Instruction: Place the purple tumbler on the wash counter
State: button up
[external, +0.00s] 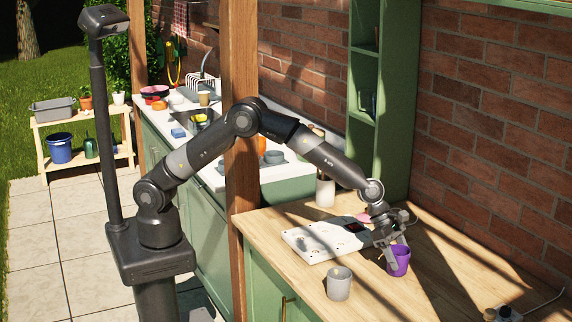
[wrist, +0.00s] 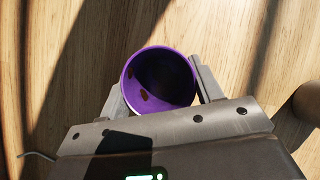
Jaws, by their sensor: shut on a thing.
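The purple tumbler (external: 399,261) stands upright at the wooden counter, between the fingers of my gripper (external: 391,254). In the wrist view I look into the tumbler (wrist: 160,80); brown spots show on its inside wall. The gripper's fingers (wrist: 160,92) are shut on it, one on each side. I cannot tell whether its base touches the wood. The wash counter (external: 215,178), white-topped with a sink, is at the back left beyond a wooden post.
A grey cup (external: 339,283) stands left of the tumbler. A white board (external: 320,241) lies behind it. A wooden post (external: 240,100) rises between the two counters. Bowls, a blue sponge (external: 178,133) and other dishes crowd the wash counter.

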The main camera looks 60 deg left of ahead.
jog(key=shift+f, duration=0.1)
jog(key=o, duration=1)
jog(key=shift+c, duration=0.2)
jog(key=v, duration=1.1)
jog(key=shift+o, duration=0.6)
jog(key=shift+a+r, duration=0.3)
jog(key=shift+r, duration=0.2)
